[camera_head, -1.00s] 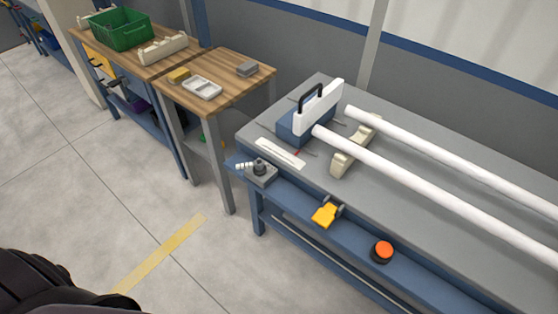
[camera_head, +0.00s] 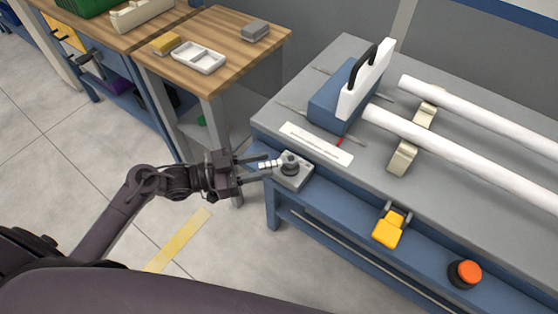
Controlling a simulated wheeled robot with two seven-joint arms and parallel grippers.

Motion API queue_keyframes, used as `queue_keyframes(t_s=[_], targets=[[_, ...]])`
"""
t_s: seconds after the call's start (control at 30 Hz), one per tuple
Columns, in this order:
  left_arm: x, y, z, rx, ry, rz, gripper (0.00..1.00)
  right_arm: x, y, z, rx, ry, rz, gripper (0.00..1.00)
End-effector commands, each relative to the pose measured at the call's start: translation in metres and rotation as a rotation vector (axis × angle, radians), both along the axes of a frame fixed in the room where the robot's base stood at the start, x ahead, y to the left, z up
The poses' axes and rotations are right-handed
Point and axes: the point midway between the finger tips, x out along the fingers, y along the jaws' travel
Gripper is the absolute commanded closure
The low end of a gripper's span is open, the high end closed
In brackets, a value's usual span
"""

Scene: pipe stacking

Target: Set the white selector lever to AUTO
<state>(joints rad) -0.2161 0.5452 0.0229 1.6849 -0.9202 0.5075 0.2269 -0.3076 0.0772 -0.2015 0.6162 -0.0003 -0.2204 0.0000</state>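The white selector lever (camera_head: 268,164) sticks out to the left from the dark knob of a grey selector box (camera_head: 293,171) at the bench's left front corner. The label strip (camera_head: 316,143) behind it is too small to read, so I cannot tell which marking the lever points to. My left gripper (camera_head: 256,167) comes in from the left, its two dark fingers apart, one towards the back and one towards the front. The fingertips are at the lever's free end; I cannot tell whether they touch it. My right gripper is not in view.
A yellow flap (camera_head: 389,229) and an orange-topped button (camera_head: 465,273) are on the blue front ledge (camera_head: 340,220). A blue and white block with a handle (camera_head: 338,98) and white pipes (camera_head: 470,151) on a cream support (camera_head: 411,147) occupy the grey bench. A wooden table (camera_head: 226,42) stands behind left.

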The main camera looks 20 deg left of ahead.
Motion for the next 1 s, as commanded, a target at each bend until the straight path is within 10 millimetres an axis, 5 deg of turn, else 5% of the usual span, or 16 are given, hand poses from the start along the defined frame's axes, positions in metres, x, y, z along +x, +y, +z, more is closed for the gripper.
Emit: queue_keyframes(t_s=[0.3,0.6,0.9,1.0], targets=[[0.02,-0.034,0.0,0.001,0.002,0.002,0.65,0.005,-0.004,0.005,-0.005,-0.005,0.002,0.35],[0.022,-0.037,-0.001,0.003,0.002,0.002,0.65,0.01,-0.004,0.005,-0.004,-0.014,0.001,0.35],[0.022,-0.037,-0.001,0.003,0.002,0.003,1.0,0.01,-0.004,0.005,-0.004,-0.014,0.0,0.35],[0.022,-0.037,-0.001,0.003,0.002,0.003,1.0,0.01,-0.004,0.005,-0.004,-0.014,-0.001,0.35]])
